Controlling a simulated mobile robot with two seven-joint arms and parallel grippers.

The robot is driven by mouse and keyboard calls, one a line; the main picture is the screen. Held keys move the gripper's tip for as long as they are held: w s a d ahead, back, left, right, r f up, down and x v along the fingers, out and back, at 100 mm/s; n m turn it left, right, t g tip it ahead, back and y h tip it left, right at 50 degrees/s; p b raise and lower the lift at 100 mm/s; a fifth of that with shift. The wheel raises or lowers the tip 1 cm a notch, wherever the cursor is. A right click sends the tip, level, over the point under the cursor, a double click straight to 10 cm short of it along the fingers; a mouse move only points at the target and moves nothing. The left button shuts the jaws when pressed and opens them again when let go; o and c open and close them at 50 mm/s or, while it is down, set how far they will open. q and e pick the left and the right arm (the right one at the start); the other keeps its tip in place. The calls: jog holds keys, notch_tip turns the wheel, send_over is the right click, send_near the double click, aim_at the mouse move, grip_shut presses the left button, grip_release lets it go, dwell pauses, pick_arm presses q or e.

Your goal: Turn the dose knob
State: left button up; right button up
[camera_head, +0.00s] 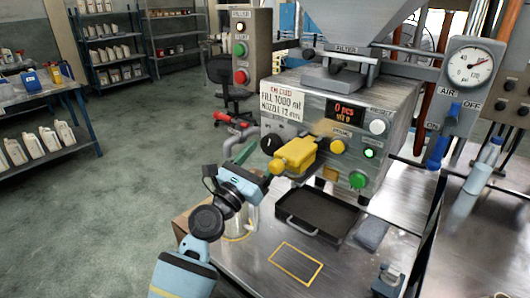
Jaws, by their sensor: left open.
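The filling machine (320,110) has a front panel with several knobs and buttons. A black round knob (268,151) sits low at the panel's left side. A yellow knob (337,146) sits under the display. The panel labels are too small for me to tell surely which is the dose knob. My left gripper (271,160) is open in front of the panel's lower left, with a yellow part on its right and a green strip on its left. It is close to the black knob, but I cannot tell whether they touch.
A black tray (316,217) lies below the machine on the metal table (250,270), near a yellow outlined rectangle (296,262). A clear vessel (240,228) stands beside my arm. A gauge (470,67) and a bottle (474,185) are at right. The floor at left is clear.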

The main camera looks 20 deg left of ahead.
pick_arm(q)
jog(key=shift+w+d+r, duration=0.2)
jog(key=shift+w, duration=0.35)
pick_arm(e)
jog(key=shift+s, duration=0.2)
pick_arm(q)
jog(key=c, duration=1)
pick_arm(e)
jog(key=shift+w+r, duration=0.1)
jog(key=shift+w, duration=0.4)
